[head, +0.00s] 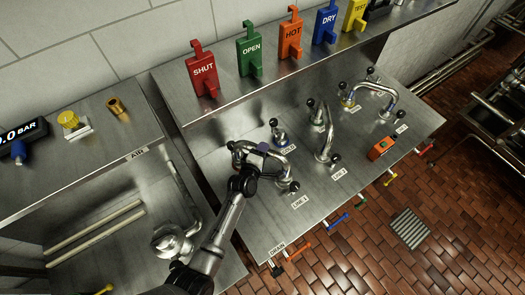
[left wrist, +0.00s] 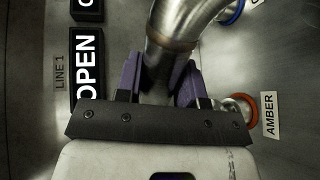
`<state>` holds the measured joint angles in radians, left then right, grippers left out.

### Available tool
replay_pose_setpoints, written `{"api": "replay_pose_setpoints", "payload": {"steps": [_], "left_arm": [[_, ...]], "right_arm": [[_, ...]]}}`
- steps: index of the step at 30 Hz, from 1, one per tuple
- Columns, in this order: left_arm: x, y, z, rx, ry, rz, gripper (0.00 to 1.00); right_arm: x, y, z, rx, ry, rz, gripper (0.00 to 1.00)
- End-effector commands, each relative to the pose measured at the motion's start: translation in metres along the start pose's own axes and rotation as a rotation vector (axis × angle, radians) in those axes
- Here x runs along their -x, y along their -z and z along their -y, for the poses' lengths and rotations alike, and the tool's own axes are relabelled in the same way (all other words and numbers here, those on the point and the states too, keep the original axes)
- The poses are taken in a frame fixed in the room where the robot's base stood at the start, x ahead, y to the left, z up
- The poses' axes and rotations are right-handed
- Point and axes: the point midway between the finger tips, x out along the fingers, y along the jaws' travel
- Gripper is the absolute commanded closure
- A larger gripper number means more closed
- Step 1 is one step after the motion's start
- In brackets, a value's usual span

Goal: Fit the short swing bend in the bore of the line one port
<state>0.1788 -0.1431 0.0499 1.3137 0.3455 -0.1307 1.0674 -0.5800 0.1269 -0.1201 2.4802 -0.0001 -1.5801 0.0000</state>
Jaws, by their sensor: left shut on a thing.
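My left gripper (head: 257,163) is shut on the short swing bend (head: 277,157), a curved polished steel pipe above the near left part of the steel bench. In the left wrist view the purple fingers of the gripper (left wrist: 160,85) close on both sides of the bend (left wrist: 175,38), which curves up and right out of the picture. My right gripper is not in view.
A blue-ringed port (head: 279,136) stands close behind the bend. Another steel bend (head: 326,130) stands to the right by LINE 2, and a further one (head: 375,90) beyond. Hanging signs, such as red SHUT (head: 202,72), line the back shelf. An orange box (head: 381,148) sits at right.

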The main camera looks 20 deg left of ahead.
Motion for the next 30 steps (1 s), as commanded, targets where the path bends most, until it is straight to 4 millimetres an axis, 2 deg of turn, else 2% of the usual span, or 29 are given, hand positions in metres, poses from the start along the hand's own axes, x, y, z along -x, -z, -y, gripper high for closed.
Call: {"api": "replay_pose_setpoints", "payload": {"steps": [30], "left_arm": [[-0.005, 0.0, 0.021, 0.0, -0.004, 0.0, 1.0]], "right_arm": [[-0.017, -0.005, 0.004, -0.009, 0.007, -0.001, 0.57]]}}
